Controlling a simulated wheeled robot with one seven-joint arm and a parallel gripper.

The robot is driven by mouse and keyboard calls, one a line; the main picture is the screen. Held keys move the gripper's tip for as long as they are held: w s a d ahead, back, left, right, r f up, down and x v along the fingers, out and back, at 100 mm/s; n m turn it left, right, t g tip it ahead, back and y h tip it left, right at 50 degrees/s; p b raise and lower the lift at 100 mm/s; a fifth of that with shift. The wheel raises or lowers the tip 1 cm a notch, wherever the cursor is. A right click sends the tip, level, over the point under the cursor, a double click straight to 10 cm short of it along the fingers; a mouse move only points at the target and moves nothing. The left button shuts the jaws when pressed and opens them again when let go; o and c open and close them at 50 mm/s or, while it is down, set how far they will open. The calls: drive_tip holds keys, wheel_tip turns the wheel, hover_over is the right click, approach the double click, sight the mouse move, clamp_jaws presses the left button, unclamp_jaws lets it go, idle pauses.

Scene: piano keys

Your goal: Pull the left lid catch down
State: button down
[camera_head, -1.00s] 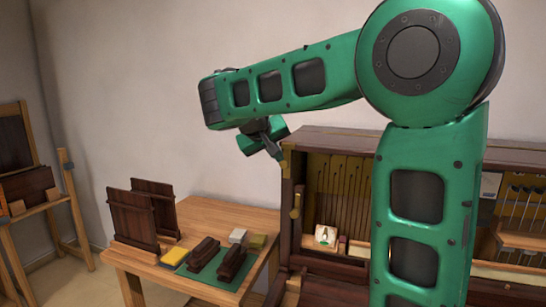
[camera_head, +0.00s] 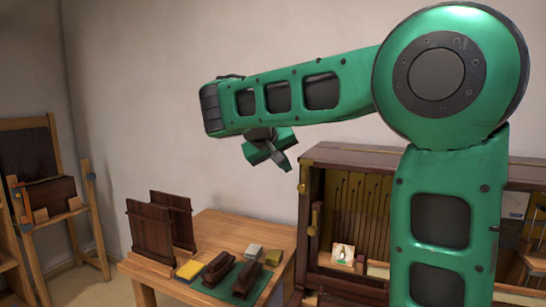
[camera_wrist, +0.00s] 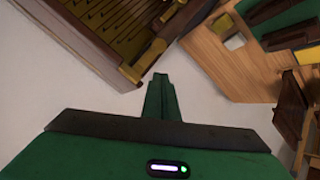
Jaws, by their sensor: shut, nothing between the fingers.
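The upright piano case (camera_head: 345,152) stands open at the right, with its inside showing. Two brass fittings are on its left post: a small upper one (camera_head: 302,187) and a longer lower one (camera_head: 313,222). I cannot tell for sure which is the left lid catch. Brass pieces at the case corner also show in the wrist view (camera_wrist: 154,53). My gripper (camera_head: 285,166) is shut and empty, up and to the left of the post, apart from it. In the wrist view my gripper (camera_wrist: 162,82) points at bare wall, with the brass below the case corner close ahead.
A wooden stand (camera_head: 90,210) is at far left. My arm hides part of the piano.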

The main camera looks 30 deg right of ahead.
drive_tip(key=v, duration=0.7)
drive_tip(key=shift+s+r, duration=0.15)
drive_tip(key=shift+r, duration=0.1)
drive_tip(key=s+d+f+m+g+y, duration=0.1)
drive_tip(key=s+d+f+g+y, duration=0.1)
drive_tip(key=s+d+f, duration=0.45)
drive_tip(key=s+d+f+g+y, duration=0.1)
drive_tip(key=s+d+f+y, duration=0.15)
drive_tip(key=s+f, duration=0.55)
drive_tip(key=s+a+f+g+y, duration=0.1)
drive_tip(key=s+a+f+y, duration=0.1)
drive_tip(key=s+f, duration=0.5)
drive_tip(key=s+a+f+m+g+y, duration=0.1)
drive_tip(key=s+a+f+y, duration=0.1)
drive_tip(key=s+f, duration=0.6)
drive_tip(key=shift+s+a+m+g, duration=0.3)
drive_tip(key=shift+s+a, duration=0.55)
drive_tip(key=shift+s, duration=0.35)
drive_tip(key=shift+d+r+y, duration=0.1)
drive_tip(key=shift+y, duration=0.15)
